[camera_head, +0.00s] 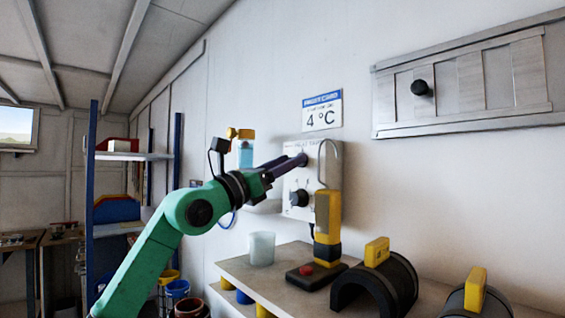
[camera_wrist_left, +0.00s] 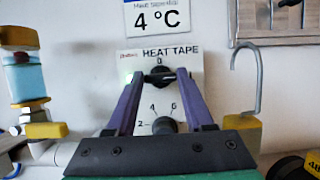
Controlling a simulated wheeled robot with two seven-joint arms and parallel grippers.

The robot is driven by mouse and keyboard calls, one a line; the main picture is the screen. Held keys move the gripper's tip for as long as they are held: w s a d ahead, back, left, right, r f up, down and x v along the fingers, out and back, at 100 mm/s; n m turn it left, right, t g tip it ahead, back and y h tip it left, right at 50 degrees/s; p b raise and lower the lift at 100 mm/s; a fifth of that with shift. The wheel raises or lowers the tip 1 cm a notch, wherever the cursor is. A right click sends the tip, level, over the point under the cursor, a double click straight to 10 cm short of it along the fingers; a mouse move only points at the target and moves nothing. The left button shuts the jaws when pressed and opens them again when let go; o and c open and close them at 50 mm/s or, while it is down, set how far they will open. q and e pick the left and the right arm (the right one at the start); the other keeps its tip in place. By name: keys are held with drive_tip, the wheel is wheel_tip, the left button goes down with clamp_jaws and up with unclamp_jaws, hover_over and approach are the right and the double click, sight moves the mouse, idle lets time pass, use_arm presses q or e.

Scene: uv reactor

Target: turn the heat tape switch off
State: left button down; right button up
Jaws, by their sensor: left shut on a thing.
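The white heat tape panel (camera_head: 313,174) is on the wall, with the words HEAT TAPE at its top in the left wrist view (camera_wrist_left: 130,66). Its upper black switch knob (camera_wrist_left: 159,73) sits under a "0" mark. My left gripper (camera_head: 301,160) is shut on this knob; its two purple fingers (camera_wrist_left: 161,77) reach it from both sides. The fingers hide most of the knob in the head view. A lower black dial (camera_head: 299,198) with numbers around it is free; it also shows in the left wrist view (camera_wrist_left: 164,126). My right gripper is not in view.
A yellow and black device with a grey hook (camera_head: 328,213) stands close to the panel's right side.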

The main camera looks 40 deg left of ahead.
use_arm(q)
drive_tip(key=shift+a+r, duration=0.2)
drive_tip(key=shift+w, duration=0.2)
drive_tip(key=shift+n, duration=0.3)
drive_tip(key=shift+d+n+g+y+p, duration=0.1)
drive_tip(key=shift+n+g+y+p, duration=0.95)
drive_tip(key=shift+n, duration=2.6)
drive_tip(key=shift+d+n+g+y+p, duration=0.1)
drive_tip(key=shift+n+g+y+p, duration=0.95)
drive_tip(key=shift+n, duration=2.55)
drive_tip(key=shift+d+n+g+y+p, duration=0.1)
drive_tip(key=shift+n+g+y+p, duration=0.4)
drive_tip(key=shift+n+y+p, duration=2.05)
use_arm(e)
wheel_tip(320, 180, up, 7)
drive_tip(key=b, duration=0.2)
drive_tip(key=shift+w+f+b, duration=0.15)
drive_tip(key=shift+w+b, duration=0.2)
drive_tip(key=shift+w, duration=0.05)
use_arm(q)
drive_tip(key=n+h, duration=0.1)
drive_tip(key=n, duration=0.1)
drive_tip(key=shift+n+h, duration=0.3)
drive_tip(key=shift+h, duration=0.05)
